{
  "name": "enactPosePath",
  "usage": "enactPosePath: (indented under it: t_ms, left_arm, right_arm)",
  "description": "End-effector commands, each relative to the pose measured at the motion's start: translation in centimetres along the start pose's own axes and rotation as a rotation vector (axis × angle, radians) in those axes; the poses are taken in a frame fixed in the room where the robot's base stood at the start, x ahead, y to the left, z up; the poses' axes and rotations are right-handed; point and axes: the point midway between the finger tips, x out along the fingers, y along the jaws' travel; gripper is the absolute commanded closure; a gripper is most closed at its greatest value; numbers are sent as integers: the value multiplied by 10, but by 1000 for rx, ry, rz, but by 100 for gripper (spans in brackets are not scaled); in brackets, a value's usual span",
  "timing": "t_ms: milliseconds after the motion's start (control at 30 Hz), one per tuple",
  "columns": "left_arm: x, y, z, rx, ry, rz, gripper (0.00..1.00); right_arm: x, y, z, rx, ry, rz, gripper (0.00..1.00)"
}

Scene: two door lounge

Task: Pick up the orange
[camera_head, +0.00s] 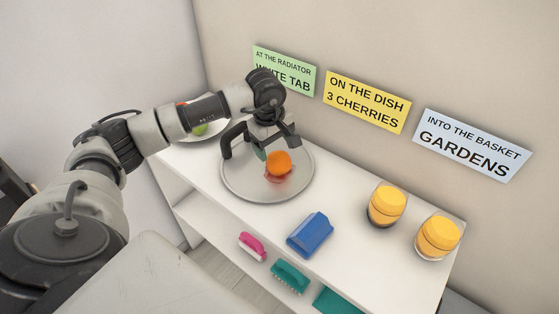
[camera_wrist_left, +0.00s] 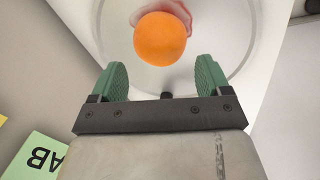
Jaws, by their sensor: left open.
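The orange (camera_head: 279,163) sits over a round glass dish (camera_head: 240,190) on the white shelf's top, with something pinkish-red (camera_head: 281,177) under or beside it. My left gripper (camera_head: 262,146) is open just above the dish, close to the orange on its left side in the head view. In the left wrist view the orange (camera_wrist_left: 161,39) lies ahead of the two green finger pads (camera_wrist_left: 160,84), roughly centred and not between them. The gap between the pads is empty. My right gripper is not in view.
A plate with a green fruit (camera_head: 201,130) stands behind my left arm. A blue object (camera_head: 310,234) and two orange-lidded jars (camera_head: 387,204) (camera_head: 437,236) stand to the right. Pink (camera_head: 252,245) and teal (camera_head: 290,276) brushes lie lower. Signs (camera_head: 367,101) hang on the wall behind.

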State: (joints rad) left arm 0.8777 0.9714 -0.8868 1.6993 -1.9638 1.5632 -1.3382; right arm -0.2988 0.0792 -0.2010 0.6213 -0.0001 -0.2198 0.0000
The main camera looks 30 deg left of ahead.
Motion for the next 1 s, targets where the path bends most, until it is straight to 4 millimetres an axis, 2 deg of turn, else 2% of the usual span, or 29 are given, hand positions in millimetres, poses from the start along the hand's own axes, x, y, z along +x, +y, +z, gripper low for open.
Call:
enactPosePath:
  t_ms: [100, 267, 600, 867, 1000]
  left_arm:
    - [16, 0, 1, 0, -3, 0, 23]
    - [26, 0, 1, 0, -3, 0, 23]
    - [70, -1, -2, 0, -4, 2, 23]
    - [74, -1, -2, 0, -3, 3, 23]
    - [74, -1, -2, 0, -3, 3, 41]
  right_arm:
    - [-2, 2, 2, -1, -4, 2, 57]
    - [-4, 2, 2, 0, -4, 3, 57]
    - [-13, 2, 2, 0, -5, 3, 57]
    - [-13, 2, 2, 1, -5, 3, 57]
    - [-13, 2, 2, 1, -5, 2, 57]
